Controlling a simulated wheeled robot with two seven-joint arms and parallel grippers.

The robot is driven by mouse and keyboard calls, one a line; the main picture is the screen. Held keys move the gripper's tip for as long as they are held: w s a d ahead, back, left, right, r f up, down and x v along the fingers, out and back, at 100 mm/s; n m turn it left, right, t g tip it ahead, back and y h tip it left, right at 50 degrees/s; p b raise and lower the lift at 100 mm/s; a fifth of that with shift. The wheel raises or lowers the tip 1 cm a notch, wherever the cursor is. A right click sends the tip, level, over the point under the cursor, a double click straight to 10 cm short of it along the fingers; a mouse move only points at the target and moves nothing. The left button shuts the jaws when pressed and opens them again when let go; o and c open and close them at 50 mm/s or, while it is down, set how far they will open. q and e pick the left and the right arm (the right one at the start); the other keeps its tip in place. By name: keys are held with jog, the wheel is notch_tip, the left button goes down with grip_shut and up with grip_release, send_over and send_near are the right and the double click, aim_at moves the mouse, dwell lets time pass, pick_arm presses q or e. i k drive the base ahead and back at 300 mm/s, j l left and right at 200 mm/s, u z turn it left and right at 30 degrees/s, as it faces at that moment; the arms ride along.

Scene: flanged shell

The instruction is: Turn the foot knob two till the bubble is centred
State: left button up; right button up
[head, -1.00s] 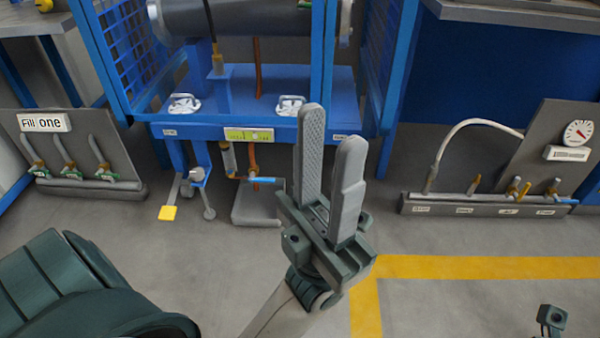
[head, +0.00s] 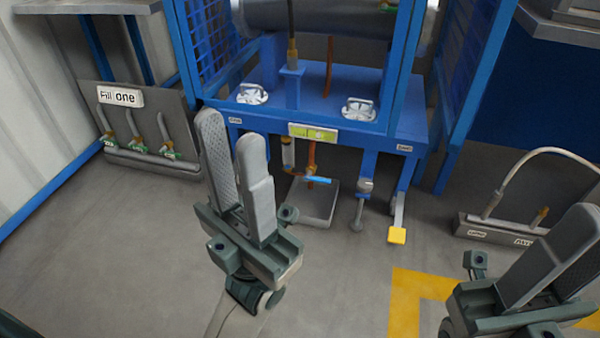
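The blue bench (head: 335,84) stands ahead with a green level vial (head: 313,132) on its front edge; the bubble is too small to place surely. A foot knob (head: 365,187) with its round foot (head: 357,225) hangs under the bench's right side. The label above it is too small to read, so I cannot tell whether it is knob two. The left foot knob is hidden behind my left gripper. My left gripper (head: 229,126) points up, empty, fingers apart, in front of the bench's left side. My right gripper (head: 572,235) is at the lower right, partly cut off, empty, fingers apart.
A yellow pedal (head: 397,235) stands right of the foot knob. A panel of taps with a Fill one sign (head: 120,96) is at left. A hose manifold (head: 500,231) stands at right. Floor in front is clear.

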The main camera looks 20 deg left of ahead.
aim_at(365, 185)
jog(key=u, duration=1.15)
jog(key=i+l, duration=0.55)
jog(key=i, duration=0.15)
